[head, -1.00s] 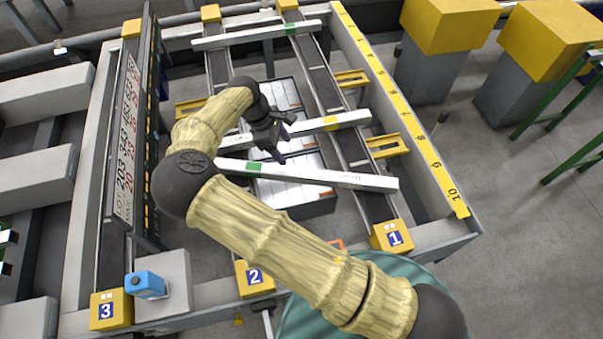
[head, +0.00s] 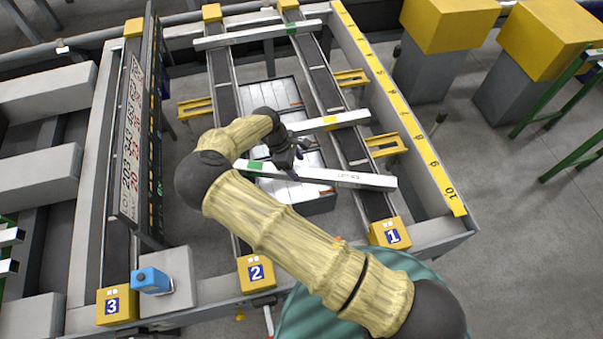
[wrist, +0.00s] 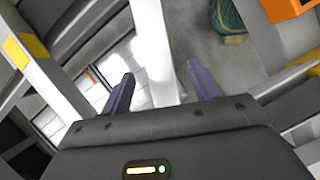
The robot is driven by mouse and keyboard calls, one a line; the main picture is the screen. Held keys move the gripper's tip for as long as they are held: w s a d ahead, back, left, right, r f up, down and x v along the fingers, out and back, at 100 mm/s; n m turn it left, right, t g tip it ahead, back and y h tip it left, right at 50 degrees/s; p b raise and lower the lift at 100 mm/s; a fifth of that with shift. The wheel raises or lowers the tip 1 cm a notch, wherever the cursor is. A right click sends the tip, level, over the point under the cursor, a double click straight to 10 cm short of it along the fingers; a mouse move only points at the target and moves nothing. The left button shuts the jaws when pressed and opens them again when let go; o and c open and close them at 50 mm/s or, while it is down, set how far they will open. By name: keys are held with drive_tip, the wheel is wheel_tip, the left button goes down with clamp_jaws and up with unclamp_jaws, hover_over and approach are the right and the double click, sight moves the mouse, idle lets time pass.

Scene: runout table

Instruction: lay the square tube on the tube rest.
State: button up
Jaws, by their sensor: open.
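The nearest white square tube (head: 345,179), with a green band toward its left end, lies across the two dark rails. A second tube (head: 345,119) with a yellow band and a third tube (head: 240,38) with a green band lie farther back. My gripper (head: 297,172) is open at the nearest tube and hides part of it. In the wrist view a white tube (wrist: 152,45) runs between the spread purple fingers of my gripper (wrist: 160,72); I cannot tell how far down the fingers reach. Yellow brackets (head: 386,144) sit beside the rails; I cannot tell which thing is the tube rest.
A dark upright display panel (head: 137,130) stands left of the rails. Grey trays (head: 318,203) lie below the tubes. Yellow numbered blocks (head: 256,274) and a blue box (head: 151,280) are along the front edge. A yellow ruler (head: 420,145) runs along the right side.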

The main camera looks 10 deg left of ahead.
sight(302, 170)
drive_tip(key=p+x, duration=0.1)
drive_tip(key=x, duration=0.2)
drive_tip(key=shift+w+d+f+p, duration=0.1)
drive_tip(key=shift+d+f+p, duration=0.05)
drive_tip(key=shift+f+p, duration=0.15)
drive_tip(key=shift+d+f, duration=0.1)
drive_tip(key=shift+f, duration=0.3)
drive_tip(key=shift+w, duration=0.1)
clamp_jaws()
